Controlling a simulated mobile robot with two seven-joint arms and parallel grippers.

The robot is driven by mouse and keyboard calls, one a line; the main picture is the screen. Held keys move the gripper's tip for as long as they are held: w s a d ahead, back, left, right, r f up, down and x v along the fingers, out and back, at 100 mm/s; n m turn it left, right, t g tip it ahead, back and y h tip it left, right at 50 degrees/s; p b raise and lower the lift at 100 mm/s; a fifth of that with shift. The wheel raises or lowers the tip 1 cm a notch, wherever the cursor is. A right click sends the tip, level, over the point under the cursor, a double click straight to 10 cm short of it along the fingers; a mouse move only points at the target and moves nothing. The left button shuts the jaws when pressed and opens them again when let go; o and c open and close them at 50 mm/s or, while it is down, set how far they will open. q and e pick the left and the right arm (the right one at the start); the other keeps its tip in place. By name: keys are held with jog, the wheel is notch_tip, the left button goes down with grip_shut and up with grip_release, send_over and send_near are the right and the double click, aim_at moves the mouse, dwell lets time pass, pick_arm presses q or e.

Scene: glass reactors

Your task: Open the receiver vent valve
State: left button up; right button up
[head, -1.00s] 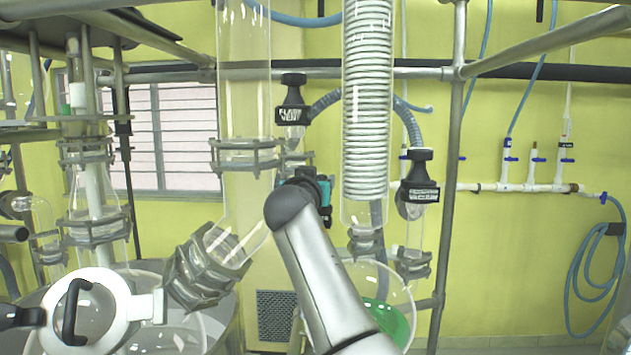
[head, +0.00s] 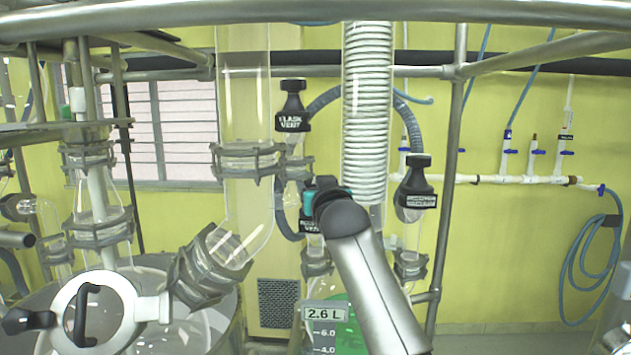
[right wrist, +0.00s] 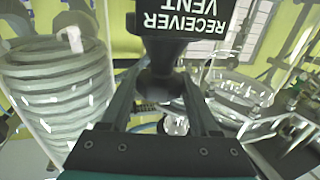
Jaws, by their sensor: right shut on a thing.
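The receiver vent valve is a black knob with a white-lettered label. In the right wrist view its label (right wrist: 190,20) reads "RECEIVER VENT" upside down, with the dark stem below it between my fingers. My right gripper (right wrist: 163,88) is shut on this valve. In the head view the valve (head: 308,224) shows only as a small black piece, mostly hidden behind my right wrist and teal gripper body. The receiver (head: 338,322) below holds green liquid and has a "2.6 L" tag. My left gripper is not in view.
The flask vent valve (head: 293,118) stands up and left of my gripper. Another black valve (head: 416,188) is close on the right. The glass coil condenser (head: 366,110) and a metal upright (head: 452,160) crowd the space. The reactor lid (head: 98,310) is at lower left.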

jog(key=shift+d+f+n+g+y, duration=0.1)
jog(key=shift+n+g+y, duration=0.8)
jog(key=shift+n+y, duration=0.95)
jog(key=shift+f+g+y+b, duration=0.1)
jog(key=shift+g+y+b, duration=0.2)
jog(key=shift+y+b, duration=0.4)
jog(key=shift+n+y+b, duration=0.3)
jog(key=shift+n+y, duration=0.05)
jog(key=shift+y, duration=0.1)
jog(key=o, duration=1.1)
jog(key=shift+a, duration=0.2)
jog(key=shift+d+r, duration=0.1)
jog(key=shift+r, duration=0.1)
